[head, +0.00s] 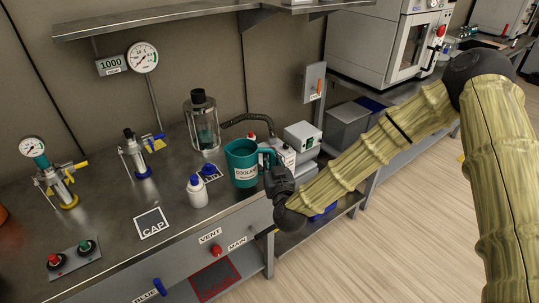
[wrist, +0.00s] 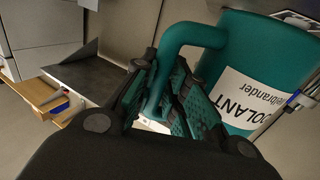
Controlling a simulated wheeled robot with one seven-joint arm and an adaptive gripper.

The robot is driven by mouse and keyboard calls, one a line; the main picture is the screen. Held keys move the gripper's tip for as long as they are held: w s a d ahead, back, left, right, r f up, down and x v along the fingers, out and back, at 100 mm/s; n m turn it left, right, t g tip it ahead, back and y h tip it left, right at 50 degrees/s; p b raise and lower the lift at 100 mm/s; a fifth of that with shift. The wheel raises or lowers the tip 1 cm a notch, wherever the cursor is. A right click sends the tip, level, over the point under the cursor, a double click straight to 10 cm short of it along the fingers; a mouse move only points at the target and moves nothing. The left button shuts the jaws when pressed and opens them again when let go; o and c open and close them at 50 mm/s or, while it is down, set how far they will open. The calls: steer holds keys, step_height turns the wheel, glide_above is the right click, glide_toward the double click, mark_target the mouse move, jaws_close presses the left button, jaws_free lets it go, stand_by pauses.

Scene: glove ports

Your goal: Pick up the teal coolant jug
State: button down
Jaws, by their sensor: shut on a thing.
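The teal coolant jug (head: 242,165), with a white label reading COOLANT, is upright at the right end of the steel bench in the head view. My gripper (head: 270,163) comes in from the right and is shut on the jug's handle. In the wrist view the jug body (wrist: 262,55) fills the upper right, and its handle (wrist: 190,33) runs down between the two fingers of my gripper (wrist: 165,85). I cannot tell whether the jug's base touches the bench.
A white bottle with a blue cap (head: 197,191) stands left of the jug. A glass vessel (head: 203,122) and a bent dark pipe (head: 247,119) are behind it. A white box (head: 302,136) is at right. A shelf (head: 180,15) hangs above.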

steer(key=a+v, duration=0.2)
steer(key=v, duration=0.7)
steer(key=s+d+f+m+h+p, duration=0.1)
steer(key=d+f+h+p, duration=0.15)
steer(key=d, duration=0.65)
steer(key=s+d+f+m+h+p, duration=0.1)
steer(key=d+f+m+p, duration=0.15)
steer(key=d, duration=0.65)
steer(key=s+f, duration=0.6)
steer(key=f, duration=0.2)
steer(key=shift+a+n+b, duration=0.25)
steer(key=shift+n+b, duration=0.15)
steer(key=shift+n, duration=0.05)
